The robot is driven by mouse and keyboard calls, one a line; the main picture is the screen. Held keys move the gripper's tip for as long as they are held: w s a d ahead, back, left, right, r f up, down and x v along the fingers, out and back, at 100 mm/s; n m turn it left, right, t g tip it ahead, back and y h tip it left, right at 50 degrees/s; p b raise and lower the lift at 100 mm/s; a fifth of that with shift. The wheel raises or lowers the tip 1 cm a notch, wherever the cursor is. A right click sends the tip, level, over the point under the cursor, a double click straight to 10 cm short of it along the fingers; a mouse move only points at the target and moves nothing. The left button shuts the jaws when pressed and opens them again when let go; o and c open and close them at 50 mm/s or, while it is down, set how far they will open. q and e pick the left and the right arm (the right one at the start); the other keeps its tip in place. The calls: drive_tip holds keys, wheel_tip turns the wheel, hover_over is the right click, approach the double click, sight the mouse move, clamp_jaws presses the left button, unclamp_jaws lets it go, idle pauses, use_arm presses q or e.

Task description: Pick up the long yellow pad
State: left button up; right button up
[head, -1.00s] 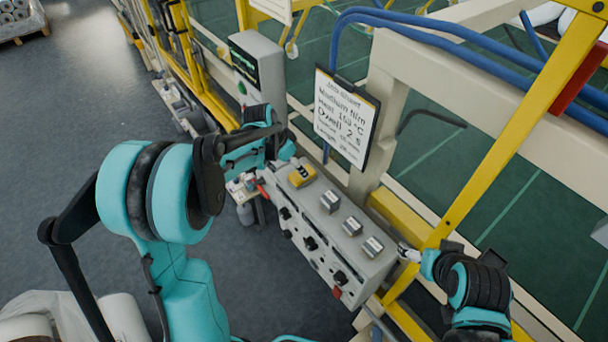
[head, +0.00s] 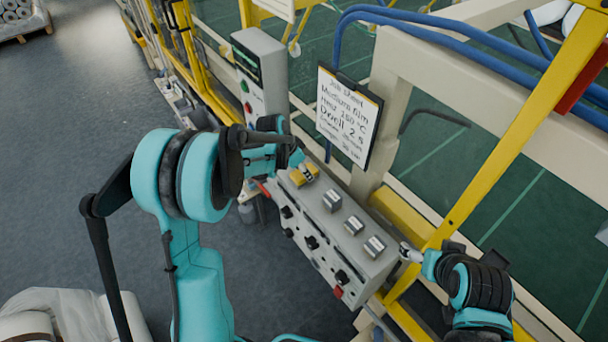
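The yellow pad (head: 298,180) lies on top of the grey control box at its far left end. It is a small block and is partly covered by my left gripper. My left gripper (head: 306,173) is at the pad, with its fingertips over or against it; whether they are closed on it is too small to tell. My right gripper (head: 408,252) is at the near right end of the box, beside the yellow post, away from the pad. Its finger opening is too small to make out.
The grey control box (head: 318,253) carries several silver blocks (head: 354,225) on top and black knobs on its front. A job sheet (head: 347,115) hangs behind it. A grey cabinet (head: 259,75) stands at the back left. A yellow post (head: 500,137) rises at the right.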

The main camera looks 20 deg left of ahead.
use_arm(q)
wheel_tip(320, 180, up, 10)
drive_tip(key=p, duration=0.1)
idle(0.4)
